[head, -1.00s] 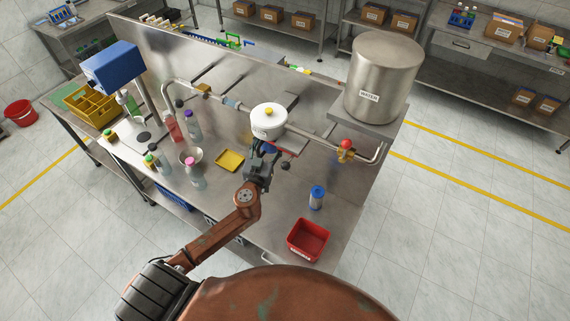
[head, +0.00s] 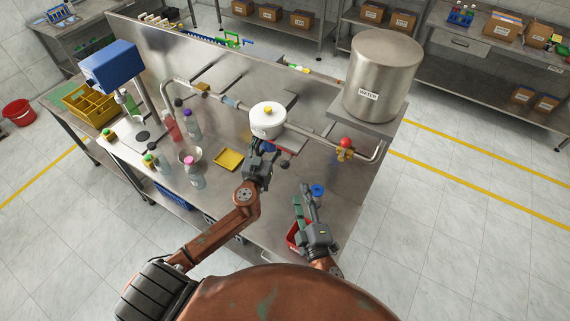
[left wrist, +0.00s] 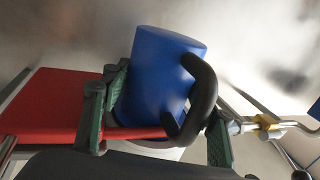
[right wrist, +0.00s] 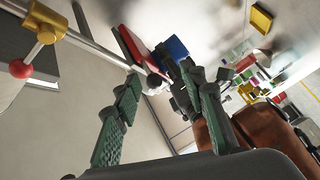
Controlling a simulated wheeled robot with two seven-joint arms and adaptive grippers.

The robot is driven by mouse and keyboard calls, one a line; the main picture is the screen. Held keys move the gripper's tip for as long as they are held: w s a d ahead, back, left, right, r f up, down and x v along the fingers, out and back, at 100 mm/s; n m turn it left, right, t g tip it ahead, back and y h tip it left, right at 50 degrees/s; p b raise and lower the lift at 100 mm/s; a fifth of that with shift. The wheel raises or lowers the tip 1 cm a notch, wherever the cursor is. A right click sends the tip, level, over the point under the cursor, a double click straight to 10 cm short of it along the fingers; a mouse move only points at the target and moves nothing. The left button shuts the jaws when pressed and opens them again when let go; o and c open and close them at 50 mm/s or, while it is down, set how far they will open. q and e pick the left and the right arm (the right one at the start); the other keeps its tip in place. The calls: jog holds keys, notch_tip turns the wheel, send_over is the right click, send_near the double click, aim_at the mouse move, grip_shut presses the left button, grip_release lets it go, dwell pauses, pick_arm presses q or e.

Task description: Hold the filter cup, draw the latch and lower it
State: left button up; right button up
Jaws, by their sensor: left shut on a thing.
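The blue filter cup (left wrist: 165,75) hangs under the white round housing (head: 267,121) and has a black handle (left wrist: 201,95). In the head view the cup is mostly hidden by my left gripper (head: 264,153). My left gripper (left wrist: 158,125) is shut on the cup, with its green pads on either side in the left wrist view. A red plate (left wrist: 60,105) beside the cup, with a black knob (head: 285,165), looks like the latch. My right gripper (head: 302,196) is open and empty in front of it; the right wrist view shows the plate (right wrist: 131,45) and knob (right wrist: 153,83) ahead of its spread fingers (right wrist: 165,90).
A pipe with a red-knobbed valve (head: 345,144) runs right of the housing, near the steel water tank (head: 382,75). A yellow tray (head: 229,160) and bottles stand left.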

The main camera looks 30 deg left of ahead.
aim_at(286, 168)
jog(key=shift+y, duration=0.5)
jog(key=w+a+r, duration=0.1)
jog(key=w+a, duration=0.1)
jog(key=a, duration=0.1)
jog(key=w+a+r, duration=0.1)
jog(key=w+a, duration=0.1)
jog(key=a, duration=0.1)
jog(key=w+a+r, duration=0.1)
jog(key=w+a, duration=0.2)
jog(key=shift+r, duration=0.1)
grip_shut()
dwell(0.4)
